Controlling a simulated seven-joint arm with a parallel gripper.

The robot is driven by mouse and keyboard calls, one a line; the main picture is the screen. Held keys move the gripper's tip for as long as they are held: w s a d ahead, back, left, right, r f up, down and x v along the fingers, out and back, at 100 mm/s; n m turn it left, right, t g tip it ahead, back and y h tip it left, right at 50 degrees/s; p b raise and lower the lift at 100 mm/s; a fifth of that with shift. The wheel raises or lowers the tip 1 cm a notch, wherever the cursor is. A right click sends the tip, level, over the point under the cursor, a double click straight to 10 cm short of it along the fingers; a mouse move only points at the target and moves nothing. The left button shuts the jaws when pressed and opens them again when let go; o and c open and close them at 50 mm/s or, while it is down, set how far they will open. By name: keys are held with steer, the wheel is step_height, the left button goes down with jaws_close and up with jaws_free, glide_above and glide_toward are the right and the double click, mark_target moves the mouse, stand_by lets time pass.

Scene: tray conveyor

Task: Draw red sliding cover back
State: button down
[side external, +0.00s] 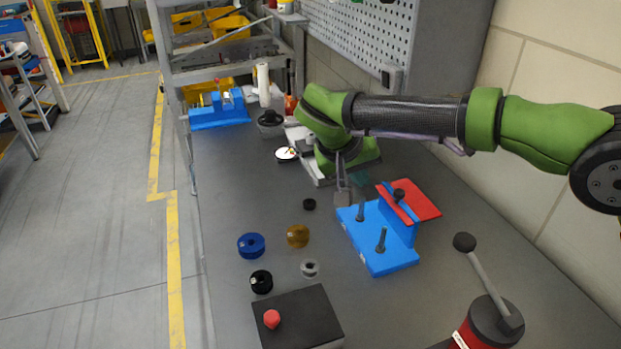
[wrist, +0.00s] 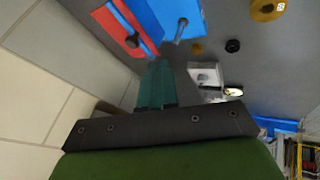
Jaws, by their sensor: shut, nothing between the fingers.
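The red sliding cover (side external: 426,200) is a flat red plate on the upright part of the blue fixture (side external: 378,257). It has a dark knob (side external: 399,195) and a narrow blue strip across it. The blue fixture's base carries upright pegs. In the wrist view the red cover (wrist: 112,27) and the blue fixture (wrist: 187,12) are at the top, beyond the fingertips. My gripper (side external: 357,180) is left of and behind the cover, apart from it. In the wrist view its teal fingers (wrist: 161,64) are together and empty. My arm hides part of the bench behind.
Blue (side external: 251,245), yellow (side external: 298,236), black (side external: 261,281) and grey (side external: 310,268) round parts lie left of the fixture. A dark box with a red button (side external: 272,319) and a lever (side external: 481,270) stand in front. The wall is close on the right.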

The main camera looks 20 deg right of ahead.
mark_target(398, 191)
steer(key=w+d+f, duration=0.1)
steer(key=d+f, duration=0.5)
steer(key=d, duration=0.1)
steer(key=shift+w+f, duration=0.15)
steer(key=shift+d, duration=0.1)
steer(key=shift+d, duration=1.2)
